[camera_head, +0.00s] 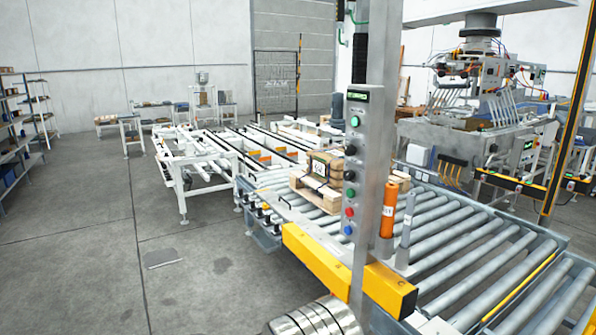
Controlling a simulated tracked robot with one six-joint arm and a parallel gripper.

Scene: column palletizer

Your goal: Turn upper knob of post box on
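The post box (370,140) is a tall grey control panel mounted upright on a metal post in the middle of the view. A small dark display sits near its top, with a green button (354,121) below it. Lower down are a red button (349,212) and a blue button (347,230). My gripper is not in view.
A roller conveyor (480,250) runs behind and right of the post, carrying a wooden pallet (318,194) with a box. Yellow guards (316,260) surround the post's lower part. The grey floor at left is mostly clear.

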